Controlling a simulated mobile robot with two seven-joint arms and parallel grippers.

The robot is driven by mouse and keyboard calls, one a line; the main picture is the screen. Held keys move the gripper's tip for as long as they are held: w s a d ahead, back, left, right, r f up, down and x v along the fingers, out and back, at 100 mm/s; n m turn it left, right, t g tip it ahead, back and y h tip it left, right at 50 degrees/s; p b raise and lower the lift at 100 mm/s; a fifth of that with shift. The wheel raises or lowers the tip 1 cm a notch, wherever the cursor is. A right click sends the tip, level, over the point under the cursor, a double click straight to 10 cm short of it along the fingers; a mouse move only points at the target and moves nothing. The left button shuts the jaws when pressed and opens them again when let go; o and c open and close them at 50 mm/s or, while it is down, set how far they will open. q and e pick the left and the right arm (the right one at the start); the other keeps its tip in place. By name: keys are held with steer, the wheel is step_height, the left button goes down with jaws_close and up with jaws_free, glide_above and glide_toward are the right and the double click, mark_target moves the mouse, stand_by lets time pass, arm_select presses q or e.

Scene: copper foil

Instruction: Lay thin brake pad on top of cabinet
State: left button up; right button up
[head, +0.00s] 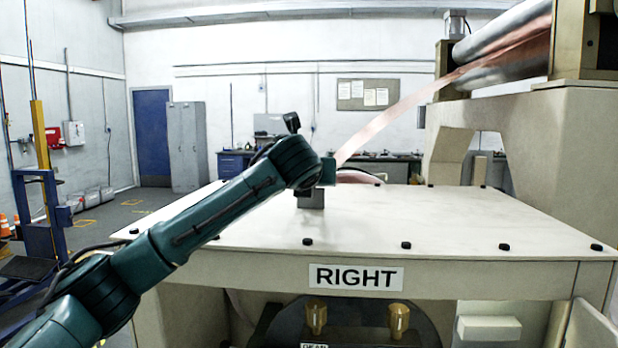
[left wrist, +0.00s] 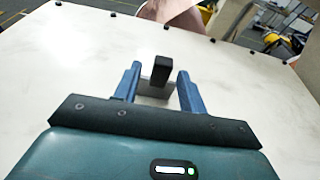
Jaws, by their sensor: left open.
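A small grey block (head: 311,199) is at the white tabletop, below my left gripper (head: 318,182). In the left wrist view, a dark upright piece (left wrist: 161,71) and a grey part (left wrist: 152,90) show between the two blue fingers of my left gripper (left wrist: 159,72). The fingers are open, one on each side, with visible gaps. This may be the thin brake pad; I cannot tell for sure. A tall grey cabinet (head: 186,147) stands far back by the blue door. My right gripper is not in view.
The white tabletop (head: 450,215) is broad and mostly clear, with black bolts along its edges and a RIGHT label (head: 356,277) in front. A copper foil strip (head: 400,108) slopes from rollers (head: 500,45) down behind my gripper. A blue lift (head: 52,215) stands left.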

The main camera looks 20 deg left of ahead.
arm_select(q)
steer(key=shift+s+r, duration=0.1)
steer(key=shift+r, duration=0.05)
steer(key=b+v, duration=0.3)
steer(key=v, duration=0.9)
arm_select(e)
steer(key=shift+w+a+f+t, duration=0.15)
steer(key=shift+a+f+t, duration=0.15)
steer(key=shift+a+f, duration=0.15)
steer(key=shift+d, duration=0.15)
